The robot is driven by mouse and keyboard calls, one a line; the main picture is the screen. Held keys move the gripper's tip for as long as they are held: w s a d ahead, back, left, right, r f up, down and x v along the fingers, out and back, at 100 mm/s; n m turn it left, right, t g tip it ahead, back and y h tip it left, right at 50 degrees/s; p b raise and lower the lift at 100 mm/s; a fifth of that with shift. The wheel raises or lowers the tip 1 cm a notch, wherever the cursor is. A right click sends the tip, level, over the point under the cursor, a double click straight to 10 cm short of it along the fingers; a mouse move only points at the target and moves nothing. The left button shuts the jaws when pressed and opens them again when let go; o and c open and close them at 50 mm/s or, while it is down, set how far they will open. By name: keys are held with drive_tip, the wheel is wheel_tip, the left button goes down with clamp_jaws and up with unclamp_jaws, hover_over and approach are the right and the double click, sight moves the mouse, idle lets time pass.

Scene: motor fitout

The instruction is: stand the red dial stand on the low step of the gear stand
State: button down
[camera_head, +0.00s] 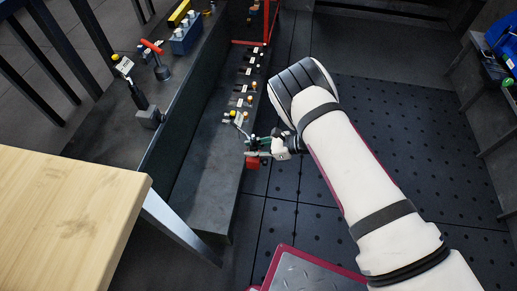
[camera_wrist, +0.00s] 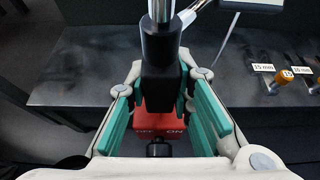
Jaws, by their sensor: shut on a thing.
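The red dial stand (camera_head: 252,163) has a red block base and a dark post. My gripper (camera_head: 257,146) is shut on it and holds it by the right edge of the low step (camera_head: 200,190) of the gear stand in the head view. In the wrist view, the teal pads of my gripper (camera_wrist: 163,100) lie on both sides of the dark post, and the red base (camera_wrist: 174,121) with "ON" lettering shows between them. The low step (camera_wrist: 85,75) spans behind. Whether the base touches anything cannot be told.
Several small labelled pieces (camera_head: 243,88) stand along the far part of the low step. The higher step (camera_head: 110,135) carries a red-handled piece (camera_head: 160,68) and a blue block (camera_head: 186,38). A wooden table (camera_head: 65,215) is at the left. The near low step is bare.

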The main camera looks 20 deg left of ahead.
drive_tip(key=b+x, duration=0.5)
drive_tip(key=x, duration=0.5)
drive_tip(key=shift+a+r, duration=0.3)
drive_tip(key=shift+a, duration=0.2)
drive_tip(key=shift+s, duration=0.1)
idle(0.3)
drive_tip(key=shift+f+b, duration=0.35)
drive_tip(key=shift+b, duration=0.25)
idle(1.6)
drive_tip(key=c, duration=1.3)
unclamp_jaws()
drive_tip(key=shift+c, duration=0.2)
drive_tip(key=shift+d+f, duration=0.15)
drive_tip(key=v, duration=1.2)
